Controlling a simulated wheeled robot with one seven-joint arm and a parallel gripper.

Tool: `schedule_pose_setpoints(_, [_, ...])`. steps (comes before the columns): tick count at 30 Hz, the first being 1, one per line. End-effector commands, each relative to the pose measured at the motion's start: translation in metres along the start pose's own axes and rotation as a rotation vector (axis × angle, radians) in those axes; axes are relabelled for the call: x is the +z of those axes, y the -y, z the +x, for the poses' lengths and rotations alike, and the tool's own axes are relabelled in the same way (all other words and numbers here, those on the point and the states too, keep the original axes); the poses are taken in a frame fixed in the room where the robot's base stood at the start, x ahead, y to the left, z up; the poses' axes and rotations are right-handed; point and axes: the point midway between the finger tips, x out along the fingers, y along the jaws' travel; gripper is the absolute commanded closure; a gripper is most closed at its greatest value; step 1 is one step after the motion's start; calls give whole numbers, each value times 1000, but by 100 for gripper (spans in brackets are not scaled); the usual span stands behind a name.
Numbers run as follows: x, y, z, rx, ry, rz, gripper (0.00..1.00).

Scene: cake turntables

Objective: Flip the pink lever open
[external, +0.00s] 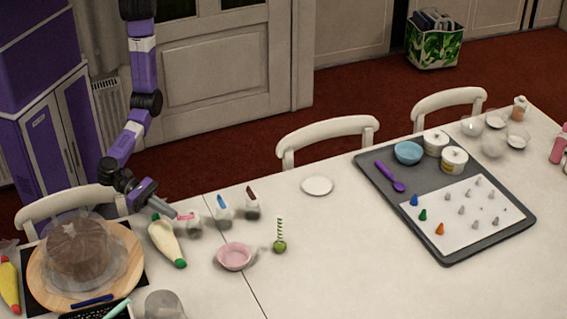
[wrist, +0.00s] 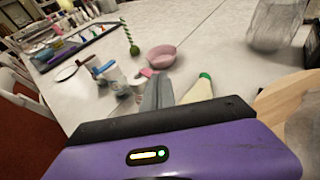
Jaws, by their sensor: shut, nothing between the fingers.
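The pink lever (external: 187,216) sits on top of a small clear jar (external: 194,229) on the white table, just beyond my fingertips. In the wrist view the pink lever (wrist: 146,73) shows just left of the tips, partly hidden by my fingers. My gripper (external: 174,213) is shut and empty, pointing down toward the jar from the left. Its fingers (wrist: 158,80) also show shut in the wrist view. Whether the tips touch the lever I cannot tell. The lever looks roughly flat, but its exact angle is unclear.
A jar with a blue lever (external: 222,205) and one with a dark red top (external: 252,192) stand to the right. A white piping bag (external: 165,241) lies close below my gripper. A pink bowl (external: 234,255) and a cake on a wooden turntable (external: 40,285) are nearby.

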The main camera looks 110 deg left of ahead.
Motion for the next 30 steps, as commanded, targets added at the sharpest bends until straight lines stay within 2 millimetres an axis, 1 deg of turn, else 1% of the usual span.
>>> schedule_pose_setpoints(7, [0,-2,1,-1,-1,1,100])
schedule_pose_setpoints(19, [3,-8,13,-3,-3,2,100])
schedule_pose_setpoints(27, [3,-8,13,-4,-2,2,100])
schedule_pose_setpoints(30, [3,-7,9,-4,-3,2,100])
